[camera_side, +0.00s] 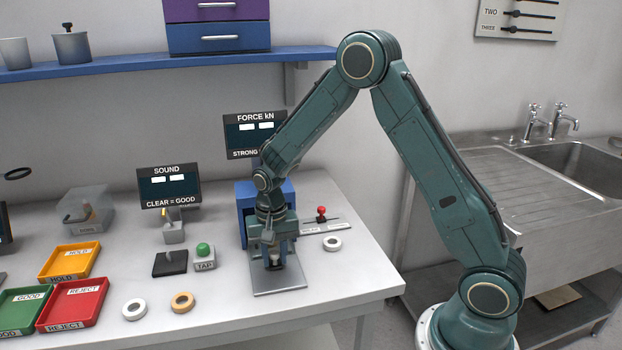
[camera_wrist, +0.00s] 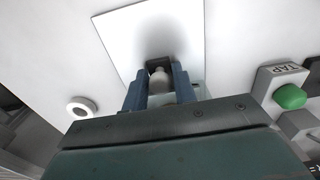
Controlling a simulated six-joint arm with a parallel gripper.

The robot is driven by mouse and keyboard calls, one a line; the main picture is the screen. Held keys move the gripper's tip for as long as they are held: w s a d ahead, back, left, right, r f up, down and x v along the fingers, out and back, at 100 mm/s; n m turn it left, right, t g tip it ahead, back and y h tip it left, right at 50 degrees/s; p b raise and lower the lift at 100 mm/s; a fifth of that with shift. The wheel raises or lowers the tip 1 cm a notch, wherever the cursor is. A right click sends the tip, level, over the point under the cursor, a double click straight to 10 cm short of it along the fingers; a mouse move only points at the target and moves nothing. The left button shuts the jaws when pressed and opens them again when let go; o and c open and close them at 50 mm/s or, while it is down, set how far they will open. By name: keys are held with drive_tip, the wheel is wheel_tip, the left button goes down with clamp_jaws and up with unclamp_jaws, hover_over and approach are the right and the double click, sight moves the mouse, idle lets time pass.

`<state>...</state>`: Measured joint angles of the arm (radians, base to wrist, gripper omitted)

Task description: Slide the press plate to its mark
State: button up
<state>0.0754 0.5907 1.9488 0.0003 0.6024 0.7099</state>
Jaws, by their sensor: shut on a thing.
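The press plate (camera_side: 279,281) is a flat grey square on the table in front of the blue press housing (camera_side: 243,202). It shows bright and pale in the wrist view (camera_wrist: 137,30). My gripper (camera_side: 274,262) is low over the plate and shut on a small pale rounded knob (camera_wrist: 160,77). The knob sits between the blue fingers, with a dark block just behind it. How the knob joins the plate is hidden. I cannot make out the mark for the plate; the arm and gripper cover part of the press.
A red-knobbed lever (camera_side: 321,213) and a white ring (camera_side: 332,243) lie right of the press. The green TAP button (camera_side: 204,253) and a dark block (camera_side: 170,263) stand left. Two rings, a white one (camera_side: 134,309) and a tan one (camera_side: 183,302), lie near the front edge. Coloured trays are farther left.

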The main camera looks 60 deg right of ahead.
drive_tip(key=shift+w+d, duration=1.4)
drive_tip(key=shift+w, duration=0.1)
drive_tip(key=o, duration=1.5)
drive_tip(key=shift+o, duration=0.2)
drive_tip(key=shift+r, duration=0.15)
drive_tip(key=shift+r, duration=3)
drive_tip(key=shift+s+r, duration=0.1)
drive_tip(key=shift+r, duration=0.3)
